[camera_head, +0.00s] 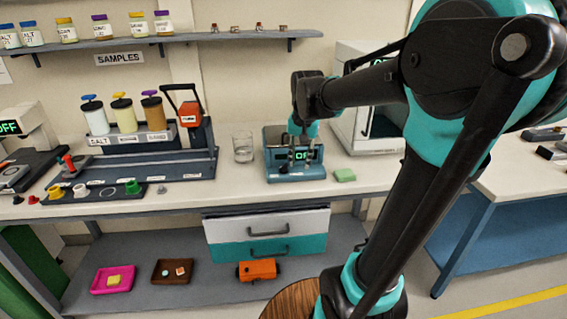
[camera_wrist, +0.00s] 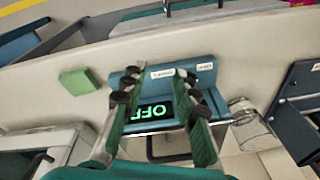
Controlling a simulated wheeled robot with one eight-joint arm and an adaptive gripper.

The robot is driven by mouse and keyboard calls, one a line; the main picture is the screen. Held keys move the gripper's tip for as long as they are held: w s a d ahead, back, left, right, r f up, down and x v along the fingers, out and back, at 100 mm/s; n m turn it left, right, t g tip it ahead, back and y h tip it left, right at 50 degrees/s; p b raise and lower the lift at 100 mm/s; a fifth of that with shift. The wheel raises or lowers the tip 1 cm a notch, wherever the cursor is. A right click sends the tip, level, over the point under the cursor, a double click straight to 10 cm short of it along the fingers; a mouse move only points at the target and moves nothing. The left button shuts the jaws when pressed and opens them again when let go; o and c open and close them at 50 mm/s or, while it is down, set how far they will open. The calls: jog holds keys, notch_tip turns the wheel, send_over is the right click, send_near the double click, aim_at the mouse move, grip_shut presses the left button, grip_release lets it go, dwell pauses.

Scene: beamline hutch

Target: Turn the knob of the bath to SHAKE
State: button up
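The bath (camera_head: 279,171) is a small blue unit on the bench with a green-lit display reading OFF (camera_wrist: 150,111). It shows in the wrist view from above, upside down, with two small white labels (camera_wrist: 169,71) on its edge. My gripper (camera_head: 297,164) is over the bath, fingers pointing down at its front. In the wrist view my gripper (camera_wrist: 157,80) is open, with one finger on each side of the display and a gap between the tips. I cannot make out the knob; the fingers may hide it. I cannot tell whether they touch the bath.
A glass beaker (camera_head: 243,148) stands just left of the bath and a green block (camera_head: 344,175) lies to its right. A white cabinet (camera_head: 366,145) stands at the right. A bottle rack (camera_head: 150,168) is at the left, and a shelf (camera_head: 215,37) runs above.

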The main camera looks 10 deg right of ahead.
aim_at(283, 162)
jog(key=w+a+r+m+g, duration=0.1)
jog(key=w+a+r+m, duration=0.15)
jog(key=r, duration=0.35)
jog(key=w+a+r+m+g, duration=0.1)
jog(key=w+a+r, duration=0.1)
jog(key=w+r, duration=0.3)
jog(key=f, duration=1.6)
jog(key=shift+s+d+f, duration=0.1)
jog(key=shift+s, duration=0.15)
jog(key=shift+c, duration=0.2)
grip_shut()
